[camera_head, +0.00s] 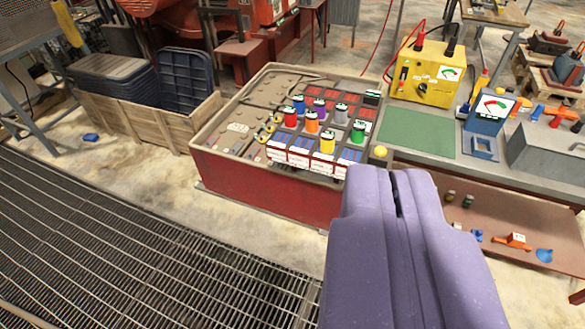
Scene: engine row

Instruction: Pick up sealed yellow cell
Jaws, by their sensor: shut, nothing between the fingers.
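The sealed yellow cell (327,143) is a small upright yellow cylinder with a pale top. It stands at the near side of a group of coloured cells on the red crate-like bench (262,190). Blue, red, orange, purple, grey and green cells stand around it. My gripper (393,180) is purple, with its two fingers together and nothing between them. It is in the lower middle right, nearer to me than the bench and to the right of the yellow cell, apart from it.
A grey workbench with a green mat (417,131), a yellow meter box (427,73) and a blue gauge (488,110) adjoins on the right. A wooden crate with dark bins (187,80) stands at left. A floor grating (140,240) fills the lower left.

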